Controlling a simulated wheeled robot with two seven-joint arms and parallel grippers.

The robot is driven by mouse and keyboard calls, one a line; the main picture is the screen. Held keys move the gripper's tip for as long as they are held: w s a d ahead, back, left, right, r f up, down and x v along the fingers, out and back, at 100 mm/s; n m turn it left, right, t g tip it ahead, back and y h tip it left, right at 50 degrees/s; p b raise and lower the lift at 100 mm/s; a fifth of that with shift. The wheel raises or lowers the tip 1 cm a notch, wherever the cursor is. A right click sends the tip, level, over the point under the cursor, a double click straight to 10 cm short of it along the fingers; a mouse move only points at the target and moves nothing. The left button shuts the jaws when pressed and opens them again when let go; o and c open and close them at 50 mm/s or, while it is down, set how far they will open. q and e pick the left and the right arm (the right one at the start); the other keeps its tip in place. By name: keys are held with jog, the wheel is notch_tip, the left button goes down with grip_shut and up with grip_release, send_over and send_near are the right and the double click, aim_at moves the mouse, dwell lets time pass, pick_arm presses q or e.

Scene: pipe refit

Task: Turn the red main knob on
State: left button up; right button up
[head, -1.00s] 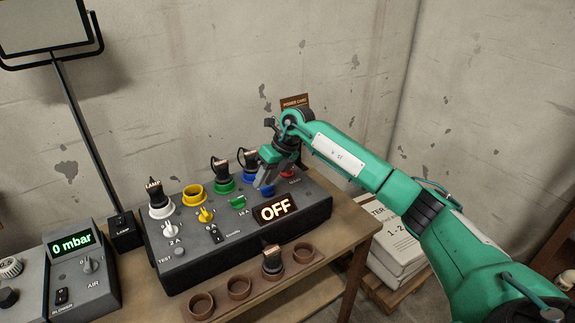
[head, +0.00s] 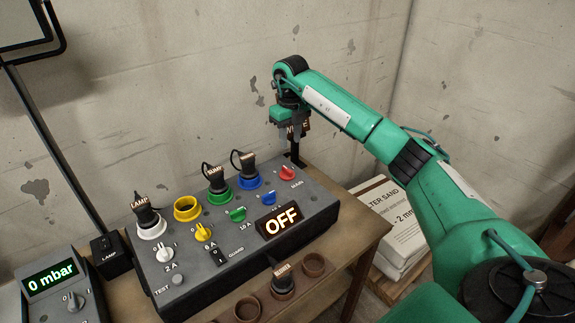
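The red main knob (head: 286,173) sits at the right end of the dark control box (head: 180,252), beside the label MAIN. The lit display (head: 281,221) on the box reads OFF. My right gripper (head: 298,132) is above and behind the red knob, apart from it, pointing down in front of a small sign on a post. Its grey fingers are small and partly blend with the sign, so I cannot tell whether they are open or shut. My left gripper is not in view.
Plugs stand in the white (head: 150,225), green (head: 219,193) and blue (head: 248,180) sockets; the yellow socket (head: 187,208) is empty. Smaller coloured knobs sit in front. A brown cup rack (head: 247,308) holds one dark plug. A gauge box (head: 66,290) reads 0 mbar.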

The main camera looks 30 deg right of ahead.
aim_at(290, 171)
notch_tip(290, 171, down, 11)
jog(key=shift+r+p, duration=0.1)
jog(key=shift+p, duration=0.95)
jog(key=shift+w+f, duration=0.1)
jog(key=shift+f, duration=0.45)
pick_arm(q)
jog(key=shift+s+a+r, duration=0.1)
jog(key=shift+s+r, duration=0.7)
pick_arm(e)
grip_shut()
